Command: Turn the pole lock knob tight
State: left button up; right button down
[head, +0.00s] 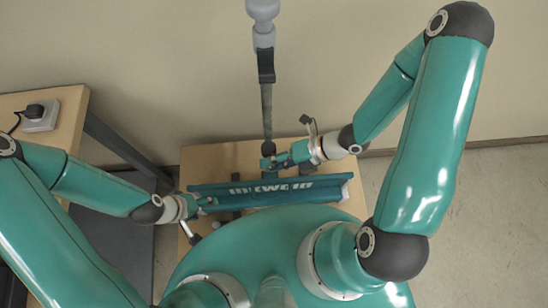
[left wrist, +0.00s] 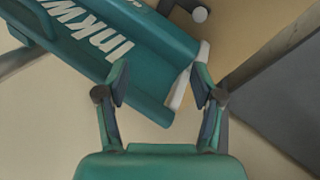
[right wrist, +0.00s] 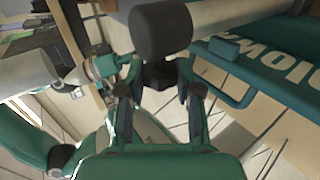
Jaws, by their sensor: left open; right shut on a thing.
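The pole (head: 266,105) stands upright behind the teal banner unit with white lettering (head: 325,194). The dark pole lock knob (right wrist: 160,28) fills the top middle of the right wrist view. My right gripper (head: 270,162) is shut on the knob's narrow neck, with its fingers (right wrist: 160,82) on either side. In the head view the gripper hides most of the knob. My left gripper (head: 208,202) is open at the left end of the unit. In the left wrist view its fingers (left wrist: 160,75) are spread over the unit's pale-edged end (left wrist: 150,95); I cannot tell whether they touch it.
The unit rests on a wooden-topped stand (head: 212,160) against the wall. A side table (head: 70,118) at the left holds a white block with a black plug (head: 40,115). Grey floor (head: 480,230) is open at the right.

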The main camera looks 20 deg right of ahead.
jog(key=c, duration=0.8)
grip_release()
jog(key=shift+d, duration=0.2)
jog(key=shift+a, duration=0.1)
jog(key=v, duration=1.2)
